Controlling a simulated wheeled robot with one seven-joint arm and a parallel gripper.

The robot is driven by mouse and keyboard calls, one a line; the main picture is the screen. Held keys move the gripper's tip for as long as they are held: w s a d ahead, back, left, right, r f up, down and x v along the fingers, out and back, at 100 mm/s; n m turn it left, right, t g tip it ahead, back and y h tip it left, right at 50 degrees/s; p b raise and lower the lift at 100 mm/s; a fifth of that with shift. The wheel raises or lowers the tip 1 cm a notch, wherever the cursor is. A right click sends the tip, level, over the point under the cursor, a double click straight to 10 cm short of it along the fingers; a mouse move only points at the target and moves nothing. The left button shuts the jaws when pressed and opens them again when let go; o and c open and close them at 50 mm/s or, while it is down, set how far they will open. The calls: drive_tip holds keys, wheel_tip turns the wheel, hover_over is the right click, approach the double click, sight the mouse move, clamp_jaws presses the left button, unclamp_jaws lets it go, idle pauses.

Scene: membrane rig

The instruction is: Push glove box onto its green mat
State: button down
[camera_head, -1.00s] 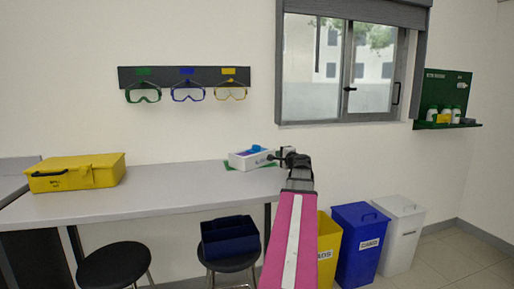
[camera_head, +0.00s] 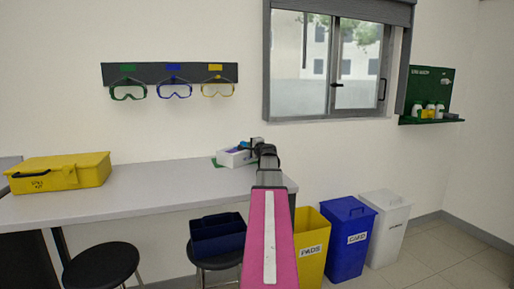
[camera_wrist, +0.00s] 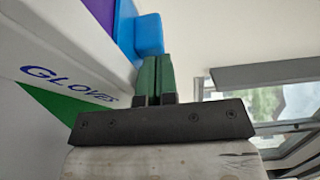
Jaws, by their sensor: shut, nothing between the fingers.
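The white glove box (camera_head: 234,159) stands at the back of the grey table, with blue and purple on its top. In the wrist view its white side (camera_wrist: 50,55) reads "GLOVES". Part of the green mat (camera_head: 220,165) shows at the box's left in the head view; it also shows as a green patch (camera_wrist: 58,104) beside the box in the wrist view. Most of the mat is hidden. My gripper (camera_head: 256,143) is at the box's right end. In the wrist view its green fingers (camera_wrist: 156,76) are shut and empty, close to a blue piece; contact is unclear.
A yellow case (camera_head: 60,173) sits at the table's left. Stools stand in front, one holding a dark blue bin (camera_head: 217,234). Yellow, blue (camera_head: 347,240) and white bins stand right of the table. Goggles hang on the wall behind. The table's middle is clear.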

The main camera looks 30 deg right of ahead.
drive_tip(key=shift+w+a, duration=0.2)
drive_tip(key=shift+a, duration=0.05)
drive_tip(key=shift+w, duration=0.1)
drive_tip(key=shift+w+a, duration=0.7)
drive_tip(key=shift+w, duration=0.05)
drive_tip(key=shift+s+d, duration=0.1)
drive_tip(key=shift+s, duration=0.1)
